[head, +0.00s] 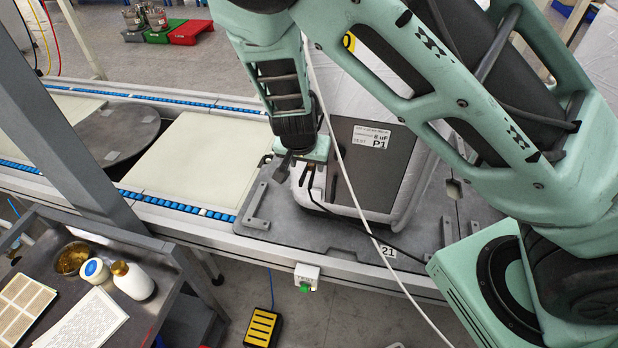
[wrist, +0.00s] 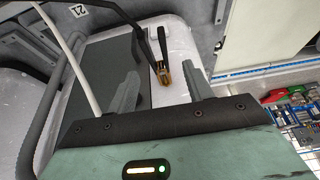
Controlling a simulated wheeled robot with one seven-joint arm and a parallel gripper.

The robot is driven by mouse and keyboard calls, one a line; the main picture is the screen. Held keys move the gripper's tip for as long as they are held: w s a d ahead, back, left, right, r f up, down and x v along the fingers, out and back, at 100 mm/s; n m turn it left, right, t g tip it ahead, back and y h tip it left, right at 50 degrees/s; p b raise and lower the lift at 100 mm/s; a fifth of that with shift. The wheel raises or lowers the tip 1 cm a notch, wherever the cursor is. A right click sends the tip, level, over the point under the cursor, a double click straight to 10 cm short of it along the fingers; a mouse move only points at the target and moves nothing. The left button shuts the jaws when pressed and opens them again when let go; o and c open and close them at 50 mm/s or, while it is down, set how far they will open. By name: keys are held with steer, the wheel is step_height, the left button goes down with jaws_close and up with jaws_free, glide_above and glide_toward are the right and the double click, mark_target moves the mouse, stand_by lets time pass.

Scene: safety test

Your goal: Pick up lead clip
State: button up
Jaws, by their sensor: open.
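The lead clip (wrist: 162,66) has black handles and copper-coloured jaws. In the wrist view it lies on the white top edge of the unit (wrist: 176,40), between my two fingers but apart from both. My gripper (wrist: 160,74) is open and empty. In the head view my gripper (head: 297,168) points down at the left end of the grey-and-white unit (head: 375,160) labelled P1. The clip shows there only as a small dark shape, partly hidden by my gripper. A black lead (head: 345,219) runs near it across the fixture plate.
A white cable (head: 347,175) hangs across the unit, close to my arm. The unit stands on a dark plate (head: 265,205) on the conveyor (head: 185,204). A side table (head: 150,318) with bottles is at lower left. A yellow-and-black pedal (head: 262,328) lies on the floor.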

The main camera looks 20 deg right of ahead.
mark_target(309, 170)
steer(key=shift+b+x, duration=1.85)
steer(key=shift+x, duration=0.15)
steer(key=shift+s+r, duration=0.1)
steer(key=c, duration=0.9)
steer(key=shift+r, duration=0.1)
